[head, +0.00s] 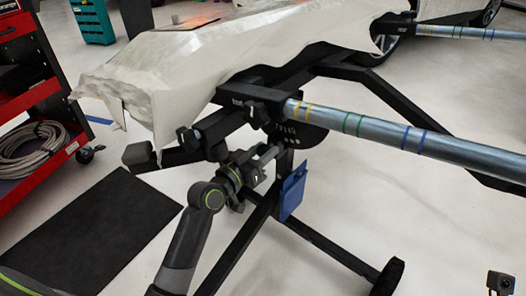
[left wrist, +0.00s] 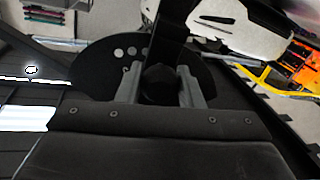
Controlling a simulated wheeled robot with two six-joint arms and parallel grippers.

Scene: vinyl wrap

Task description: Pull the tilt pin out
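The dark tilt plate (head: 312,138), with a row of holes, sits under the stand's beam in the head view. It is the rounded dark plate (left wrist: 98,72) in the left wrist view. My left gripper (head: 272,154) reaches the plate from below left. In the left wrist view its two grey fingers (left wrist: 160,87) stand either side of a dark round knob (left wrist: 158,80), which looks like the tilt pin's head. I cannot tell whether the fingers touch it. The pin's shaft is hidden. My right gripper is not in view.
A white wrapped panel (head: 200,60) lies over the dark stand. A striped silver tube (head: 390,132) extends right from it. A blue flat piece (head: 292,192) hangs just right of my left gripper. A red cart (head: 35,95) stands left. A black mat (head: 90,235) lies on the floor.

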